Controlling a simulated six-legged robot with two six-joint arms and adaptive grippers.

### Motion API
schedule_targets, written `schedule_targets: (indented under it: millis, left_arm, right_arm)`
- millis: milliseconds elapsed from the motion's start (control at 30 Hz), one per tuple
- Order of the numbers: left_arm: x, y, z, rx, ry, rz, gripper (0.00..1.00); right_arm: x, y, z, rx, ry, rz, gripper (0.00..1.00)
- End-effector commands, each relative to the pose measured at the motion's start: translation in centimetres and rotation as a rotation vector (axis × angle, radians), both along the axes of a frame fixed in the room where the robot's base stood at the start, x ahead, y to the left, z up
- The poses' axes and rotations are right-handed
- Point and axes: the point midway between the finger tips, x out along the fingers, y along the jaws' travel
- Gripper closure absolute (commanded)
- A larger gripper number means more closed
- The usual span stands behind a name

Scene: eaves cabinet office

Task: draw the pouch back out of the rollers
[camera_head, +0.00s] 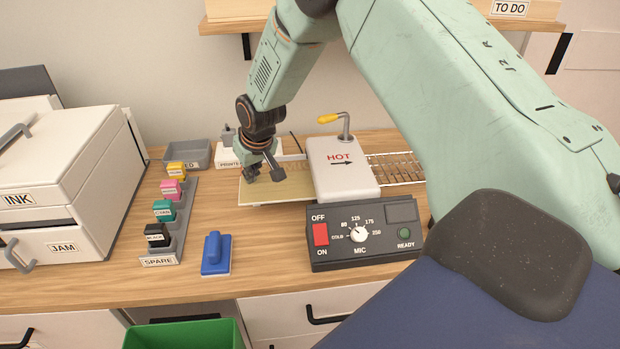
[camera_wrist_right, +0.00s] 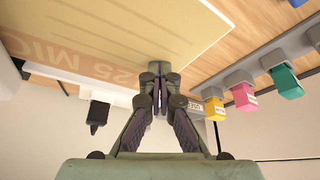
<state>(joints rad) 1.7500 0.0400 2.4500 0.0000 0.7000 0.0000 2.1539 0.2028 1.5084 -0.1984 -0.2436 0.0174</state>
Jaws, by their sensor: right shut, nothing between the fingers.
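The pouch (camera_head: 290,190) is a flat cream sheet lying left of the white laminator (camera_head: 342,170), which is marked HOT with an arrow pointing right. The pouch's right end meets the laminator's left side; how far it goes in is hidden. My right gripper (camera_head: 263,174) is over the pouch's left part, shut and empty. In the right wrist view, the shut fingertips (camera_wrist_right: 160,74) are close to the edge of the cream sheet (camera_wrist_right: 150,25); I cannot tell whether they touch. Lettering reading "25 MIC" shows on a tan band there. My left gripper is not in view.
A control box (camera_head: 362,236) with a red switch and dial stands before the laminator, and a wire rack (camera_head: 397,168) lies right.

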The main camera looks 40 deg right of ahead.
Motion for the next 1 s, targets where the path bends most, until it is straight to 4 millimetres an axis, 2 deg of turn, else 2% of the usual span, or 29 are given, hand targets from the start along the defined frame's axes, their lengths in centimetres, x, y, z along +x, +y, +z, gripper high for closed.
schedule_targets:
  millis: [433,800,1000]
  left_arm:
    - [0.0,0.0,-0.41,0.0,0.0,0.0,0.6]
    - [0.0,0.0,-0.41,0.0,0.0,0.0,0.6]
    - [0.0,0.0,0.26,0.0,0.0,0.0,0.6]
  right_arm:
    - [0.37,1.02,-0.3,0.001,0.006,0.001,1.0]
    - [0.42,1.1,-0.27,0.001,0.006,0.0,1.0]
    - [0.42,1.09,0.46,0.001,0.006,0.0,1.0]
